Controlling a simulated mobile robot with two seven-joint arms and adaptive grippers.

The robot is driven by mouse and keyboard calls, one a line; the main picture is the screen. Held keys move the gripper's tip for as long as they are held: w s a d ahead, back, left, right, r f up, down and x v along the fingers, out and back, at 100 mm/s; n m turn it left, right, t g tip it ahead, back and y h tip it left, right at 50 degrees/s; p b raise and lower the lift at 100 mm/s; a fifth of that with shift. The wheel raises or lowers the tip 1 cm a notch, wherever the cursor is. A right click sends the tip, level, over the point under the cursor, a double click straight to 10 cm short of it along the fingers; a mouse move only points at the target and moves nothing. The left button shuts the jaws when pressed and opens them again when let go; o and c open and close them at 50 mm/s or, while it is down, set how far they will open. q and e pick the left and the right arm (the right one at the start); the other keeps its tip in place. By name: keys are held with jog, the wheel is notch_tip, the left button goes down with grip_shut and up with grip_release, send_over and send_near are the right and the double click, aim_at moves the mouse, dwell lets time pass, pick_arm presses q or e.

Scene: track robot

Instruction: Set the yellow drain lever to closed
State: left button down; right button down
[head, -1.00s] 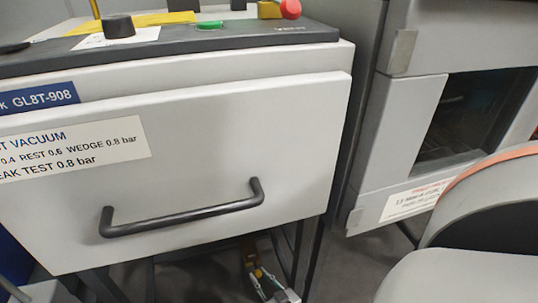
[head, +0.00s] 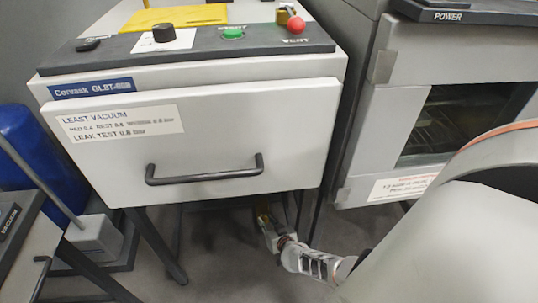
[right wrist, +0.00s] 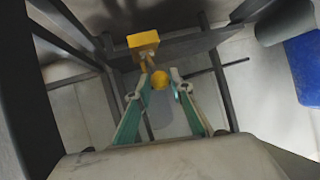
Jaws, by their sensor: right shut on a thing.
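The yellow drain lever is under the grey cabinet (head: 215,130). In the right wrist view its round yellow knob (right wrist: 160,79) sits between my fingertips, with a yellow block (right wrist: 143,40) just beyond it. My right gripper (right wrist: 161,88) is shut on the lever at the knob; its green-sided fingers come up from below on both sides. In the head view, my right gripper (head: 266,230) reaches in under the cabinet's right part, and the lever there is too small and dark to read its position. My left gripper is in neither view.
The cabinet's dark legs (head: 160,245) stand around the low space, close to my right arm. A black drawer handle (head: 205,175) hangs above. A blue container (head: 40,155) stands at the left, and another machine (head: 430,110) stands at the right.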

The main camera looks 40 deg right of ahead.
jog(key=shift+w+d+r, duration=0.35)
jog(key=shift+w+r, duration=0.25)
jog(key=shift+r, duration=0.1)
jog(key=shift+w+d+r, duration=0.1)
jog(key=c, duration=1.8)
grip_release()
jog(key=shift+c, duration=0.2)
jog(key=shift+o, duration=0.3)
jog(key=shift+s+f, duration=0.25)
jog(key=shift+s+a+f, duration=0.1)
jog(key=shift+a, duration=0.1)
jog(key=shift+s+a+r, duration=0.2)
jog(key=shift+s+a, duration=0.2)
jog(key=shift+s, duration=0.25)
jog(key=v, duration=1)
jog(key=shift+d+r, duration=0.25)
jog(key=shift+r, duration=0.1)
jog(key=shift+s, duration=0.1)
